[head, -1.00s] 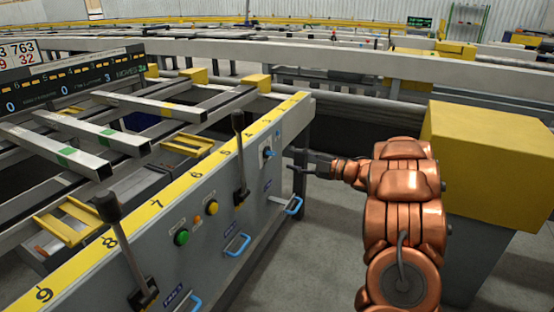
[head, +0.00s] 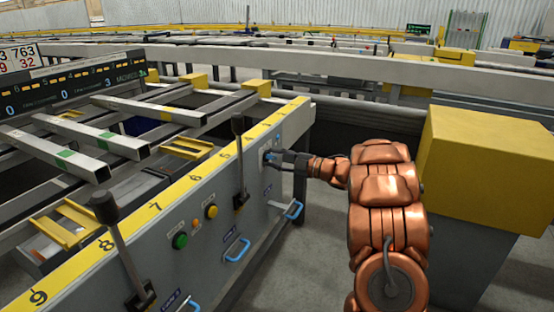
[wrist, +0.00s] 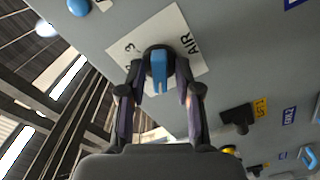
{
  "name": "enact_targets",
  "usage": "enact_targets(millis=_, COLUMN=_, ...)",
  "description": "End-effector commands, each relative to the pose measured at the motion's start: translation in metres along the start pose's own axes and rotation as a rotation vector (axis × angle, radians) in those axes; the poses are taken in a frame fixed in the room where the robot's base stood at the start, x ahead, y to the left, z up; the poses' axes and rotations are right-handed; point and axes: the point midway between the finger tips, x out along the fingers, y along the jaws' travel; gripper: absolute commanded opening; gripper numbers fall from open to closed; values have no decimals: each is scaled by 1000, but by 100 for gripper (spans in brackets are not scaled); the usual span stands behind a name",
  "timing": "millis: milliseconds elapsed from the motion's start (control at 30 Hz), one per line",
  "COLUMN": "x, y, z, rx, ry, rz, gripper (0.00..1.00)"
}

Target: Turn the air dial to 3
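The air dial (wrist: 158,60) is a dark round knob with a blue pointer bar, on a white plate (wrist: 175,28) marked AIR, with a 3 printed at its left side. The plate is on the grey panel side. In the wrist view my gripper (wrist: 159,72) has one finger on each side of the dial, close to its rim. The fingers are spread apart, and I cannot tell whether they touch it. In the head view my gripper (head: 284,158) reaches the panel at the dial (head: 269,156), which is partly hidden.
Black levers (head: 239,160), a green button (head: 180,240), a yellow button (head: 211,211) and blue handles (head: 237,249) stick out from the panel to the left. A blue handle (head: 293,209) is below the dial. A yellow-topped box (head: 485,165) stands at right.

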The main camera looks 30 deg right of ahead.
Motion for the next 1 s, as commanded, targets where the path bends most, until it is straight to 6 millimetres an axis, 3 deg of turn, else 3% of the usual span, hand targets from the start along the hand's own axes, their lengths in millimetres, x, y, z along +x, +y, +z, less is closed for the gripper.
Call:
enact_targets(millis=300, x=0, y=0, z=0, rx=0, ry=0, rz=0, gripper=0)
enact_targets(millis=733, x=-1, y=2, z=0, rx=24, ry=-2, rz=0, gripper=0)
enact_targets(millis=1000, x=0, y=6, z=-3, rx=145, ry=-2, rz=0, gripper=0)
